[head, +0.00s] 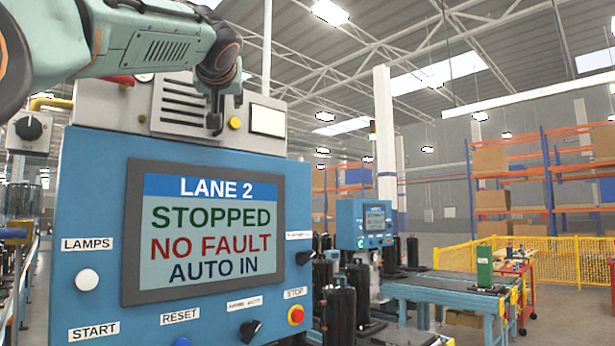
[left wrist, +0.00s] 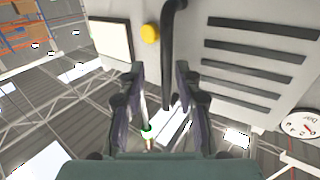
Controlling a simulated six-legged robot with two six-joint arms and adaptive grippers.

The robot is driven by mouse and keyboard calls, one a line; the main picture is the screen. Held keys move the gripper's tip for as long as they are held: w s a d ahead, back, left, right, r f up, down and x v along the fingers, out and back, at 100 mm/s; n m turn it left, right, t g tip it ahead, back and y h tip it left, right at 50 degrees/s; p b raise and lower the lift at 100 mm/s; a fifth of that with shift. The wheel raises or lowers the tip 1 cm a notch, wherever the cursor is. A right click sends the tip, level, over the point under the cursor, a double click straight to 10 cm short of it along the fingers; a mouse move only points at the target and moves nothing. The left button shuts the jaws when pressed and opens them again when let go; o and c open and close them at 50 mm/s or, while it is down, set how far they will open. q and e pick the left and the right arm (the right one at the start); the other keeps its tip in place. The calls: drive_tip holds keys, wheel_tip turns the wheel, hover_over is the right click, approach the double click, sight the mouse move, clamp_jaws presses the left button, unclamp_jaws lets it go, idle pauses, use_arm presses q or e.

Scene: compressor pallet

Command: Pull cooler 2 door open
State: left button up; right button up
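The cooler door is a light grey panel (head: 180,115) with dark louvre slots, above the blue lane 2 panel. It looks closed. A black bar handle (left wrist: 170,50) stands out from it and shows in the left wrist view; in the head view my gripper hides most of it, leaving its lower end (head: 214,123) visible. My left gripper (head: 216,95) is in front of the door. In the left wrist view its two fingers (left wrist: 160,70) are apart, with the handle between them and gaps on both sides. Contact cannot be told. My right gripper is in neither view.
A yellow button (head: 234,123) and a pale blank plate (head: 268,120) are right of the handle. Below is the lane 2 screen (head: 215,235) reading stopped, no fault, with knobs and buttons around it. A round gauge (left wrist: 302,124) is near the louvres. A conveyor (head: 450,290) stands at right.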

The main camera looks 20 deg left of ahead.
use_arm(q)
drive_tip(key=b+v, duration=0.8)
drive_tip(key=b, duration=0.1)
drive_tip(key=w+d+m+t+h, duration=0.3)
drive_tip(key=w+d+m, duration=0.1)
drive_tip(key=w, duration=0.2)
drive_tip(key=w+d+f+m+h, duration=0.2)
drive_tip(key=w+f, duration=0.3)
drive_tip(key=f, duration=0.3)
drive_tip(key=w+d+f+m+h, duration=0.1)
drive_tip(key=w+d+f+h, duration=0.1)
drive_tip(key=w+f, duration=0.3)
wheel_tip(320, 180, down, 4)
drive_tip(key=shift+w+d+r+m+h, duration=0.2)
drive_tip(key=shift+d+m+h, duration=0.2)
drive_tip(key=shift+d, duration=0.35)
